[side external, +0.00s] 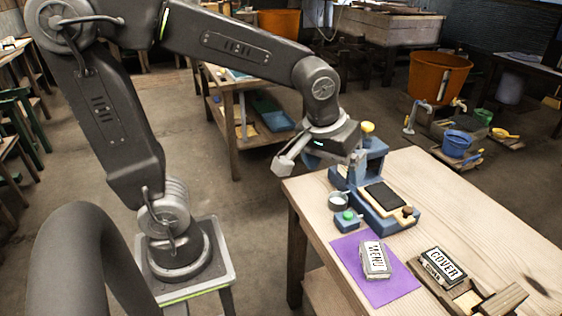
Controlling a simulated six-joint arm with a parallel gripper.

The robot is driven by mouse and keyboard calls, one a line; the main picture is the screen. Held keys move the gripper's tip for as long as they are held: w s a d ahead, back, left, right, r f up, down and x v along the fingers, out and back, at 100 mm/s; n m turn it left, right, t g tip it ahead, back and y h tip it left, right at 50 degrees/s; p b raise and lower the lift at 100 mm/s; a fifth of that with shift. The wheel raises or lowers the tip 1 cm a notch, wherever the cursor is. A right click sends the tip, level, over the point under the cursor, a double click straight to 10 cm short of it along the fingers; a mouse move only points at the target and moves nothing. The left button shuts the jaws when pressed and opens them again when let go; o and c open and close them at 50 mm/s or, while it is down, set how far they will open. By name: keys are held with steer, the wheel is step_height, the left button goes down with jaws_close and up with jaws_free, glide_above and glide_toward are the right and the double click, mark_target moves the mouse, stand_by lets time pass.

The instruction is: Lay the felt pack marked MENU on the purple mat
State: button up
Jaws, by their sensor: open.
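The felt pack marked MENU (375,258) is a small pale grey block with a white label on top. It rests on the purple mat (399,284) near the front of the wooden table. The mat is a flat purple sheet, with bare purple showing on all sides of the pack. My gripper (290,160) is open and appears empty. It is up at the table's far left corner, well away from the pack and the mat. Part of the gripper is hidden behind the wrist.
A blue press-like device (372,190) with a dark pad stands behind the mat, beside a green-buttoned box (348,219). A pack marked COVER (444,264) sits at a wooden tray (468,302) to the right. The table's right rear (470,205) is clear.

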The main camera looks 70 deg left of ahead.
steer(key=s+a+r+m+t, duration=0.1)
steer(key=s+m, duration=0.4)
steer(key=s, duration=0.5)
steer(key=shift+a+r+t, duration=0.3)
steer(key=shift+r+t, duration=0.2)
steer(key=shift+r, duration=0.05)
